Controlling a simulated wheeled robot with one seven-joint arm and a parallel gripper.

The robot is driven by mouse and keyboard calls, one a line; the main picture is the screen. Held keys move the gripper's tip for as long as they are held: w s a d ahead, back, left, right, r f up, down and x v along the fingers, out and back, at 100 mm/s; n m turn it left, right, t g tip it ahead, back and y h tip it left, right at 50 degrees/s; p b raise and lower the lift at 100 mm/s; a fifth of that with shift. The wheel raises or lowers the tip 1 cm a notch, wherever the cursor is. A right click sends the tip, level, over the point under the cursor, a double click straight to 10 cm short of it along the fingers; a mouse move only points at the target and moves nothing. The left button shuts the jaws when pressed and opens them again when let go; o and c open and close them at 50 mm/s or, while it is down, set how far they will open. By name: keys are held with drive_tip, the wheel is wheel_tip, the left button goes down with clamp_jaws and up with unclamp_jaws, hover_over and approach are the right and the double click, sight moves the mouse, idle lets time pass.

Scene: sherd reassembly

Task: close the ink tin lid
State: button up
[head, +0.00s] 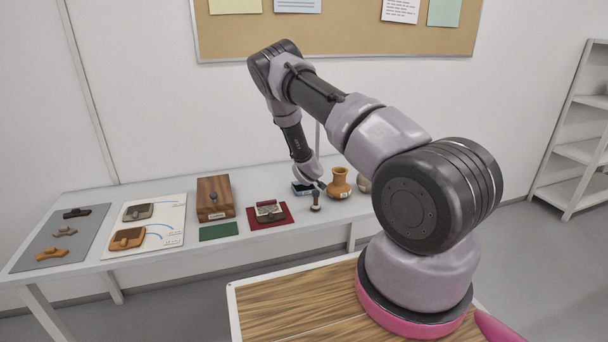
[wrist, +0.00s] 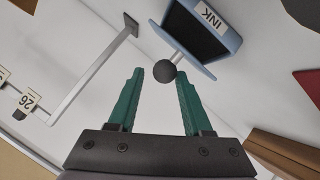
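The ink tin (head: 303,187) stands on the long table, small and partly hidden by my arm in the head view. In the wrist view the blue tin (wrist: 222,66) shows a black inside and an INK label, so it stands open. A dark round knob (wrist: 166,71) on a pale stem joins the tin's near edge; it looks like the lid's handle. My gripper (wrist: 160,73) is open, its green fingers on either side of the knob, which sits at about fingertip level. I cannot tell whether either finger touches it. In the head view my gripper's fingers are small beside the tin.
An orange vase (head: 339,184) stands just right of the tin. A dark-handled stamp (head: 316,201) stands in front. A red mat (head: 285,220) with a sherd holder and a wooden box (head: 214,197) lie to the left. A thin post (wrist: 92,75) rises nearby.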

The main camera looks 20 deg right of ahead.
drive_tip(key=v, duration=1)
drive_tip(key=shift+s, duration=0.3)
drive_tip(key=shift+a+r, duration=0.1)
drive_tip(key=s+a+r+m+g+y, duration=0.1)
drive_tip(key=s+r+m, duration=0.25)
drive_tip(key=r, duration=0.65)
drive_tip(key=s+a+r+m+g+y, duration=0.15)
drive_tip(key=s+r, duration=0.25)
drive_tip(key=r, duration=0.6)
drive_tip(key=s+r+m, duration=0.3)
drive_tip(key=r, duration=0.7)
drive_tip(key=s+a+r, duration=0.1)
drive_tip(key=s+r, duration=0.3)
drive_tip(key=s, duration=0.5)
drive_tip(key=s+a+r+m+g+y, duration=0.1)
drive_tip(key=s+r, duration=0.4)
drive_tip(key=s, duration=0.5)
drive_tip(key=s+a+r+y, duration=0.1)
drive_tip(key=s+r, duration=0.3)
drive_tip(key=s, duration=0.6)
drive_tip(key=shift+a+r+g, duration=0.35)
drive_tip(key=shift+a, duration=0.55)
